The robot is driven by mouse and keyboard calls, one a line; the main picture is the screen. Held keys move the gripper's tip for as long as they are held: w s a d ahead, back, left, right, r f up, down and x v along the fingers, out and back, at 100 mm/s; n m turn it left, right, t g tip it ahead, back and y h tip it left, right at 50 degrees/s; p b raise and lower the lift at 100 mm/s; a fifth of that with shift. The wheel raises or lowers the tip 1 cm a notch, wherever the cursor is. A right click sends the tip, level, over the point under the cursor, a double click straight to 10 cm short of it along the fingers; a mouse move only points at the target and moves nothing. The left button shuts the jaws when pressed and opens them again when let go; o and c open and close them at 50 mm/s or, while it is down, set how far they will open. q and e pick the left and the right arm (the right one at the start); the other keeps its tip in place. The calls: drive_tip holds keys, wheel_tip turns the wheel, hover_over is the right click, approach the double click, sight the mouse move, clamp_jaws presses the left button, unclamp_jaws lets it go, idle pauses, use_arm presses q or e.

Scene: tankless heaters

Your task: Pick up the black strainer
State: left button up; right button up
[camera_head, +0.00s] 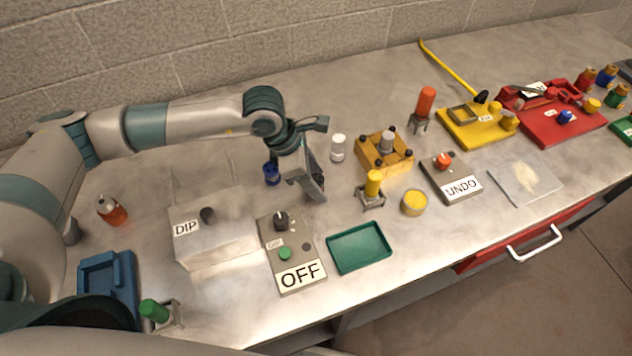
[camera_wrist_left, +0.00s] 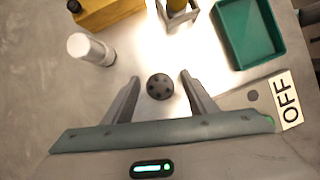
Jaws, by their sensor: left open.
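The black strainer shows in the left wrist view as a small dark round piece (camera_wrist_left: 160,87) with dimples or holes on top. It sits on the metal bench between the two fingers of my left gripper (camera_wrist_left: 158,80), with gaps on both sides. In the head view my left gripper (camera_head: 316,190) points down over the bench, left of the white-capped bottle (camera_head: 338,148). There the gripper hides the strainer. The left gripper is open and holds nothing. My right gripper is not in view.
The OFF control box (camera_head: 300,262) and green tray (camera_head: 360,247) lie nearer me. A yellow block (camera_head: 372,158) and a stand with a yellow cylinder (camera_head: 372,186) are to the right. The DIP box (camera_head: 215,245) and a small blue item (camera_head: 271,173) are to the left.

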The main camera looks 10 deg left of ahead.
sight(319, 181)
use_arm(q)
drive_tip(key=c, duration=1.2)
drive_tip(key=shift+r, duration=0.1)
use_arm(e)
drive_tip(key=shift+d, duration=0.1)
